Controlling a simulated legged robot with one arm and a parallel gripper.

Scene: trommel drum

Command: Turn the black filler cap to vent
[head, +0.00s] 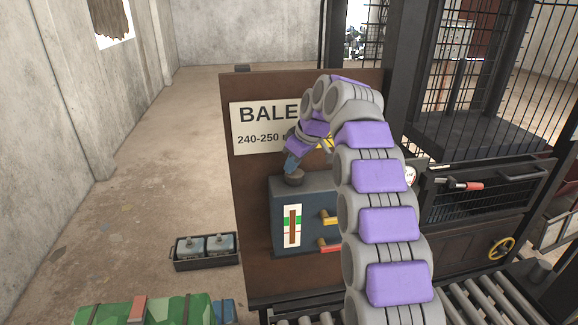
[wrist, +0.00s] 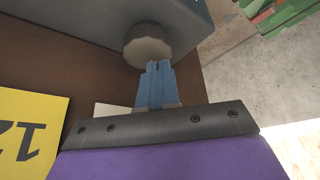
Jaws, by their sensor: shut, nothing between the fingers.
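The filler cap (head: 294,178) is a dark round knob on top of the blue-grey tank (head: 304,196), which is mounted on the brown panel. In the wrist view the cap (wrist: 147,46) looks grey-brown with a scalloped rim and sits against the tank (wrist: 100,22). My gripper (head: 291,168) comes down from above, close to the cap. Its blue fingers (wrist: 158,66) are shut together and empty, their tips at the cap's near edge. I cannot tell whether they touch it. No vent marking is readable.
A sight gauge (head: 292,226), a yellow lever (head: 328,217) and a red lever (head: 329,244) are on the tank's front. A sign (head: 262,126) is behind my arm. A tray with two batteries (head: 205,248) lies on the floor at left. Open floor (head: 150,180) extends left of the panel.

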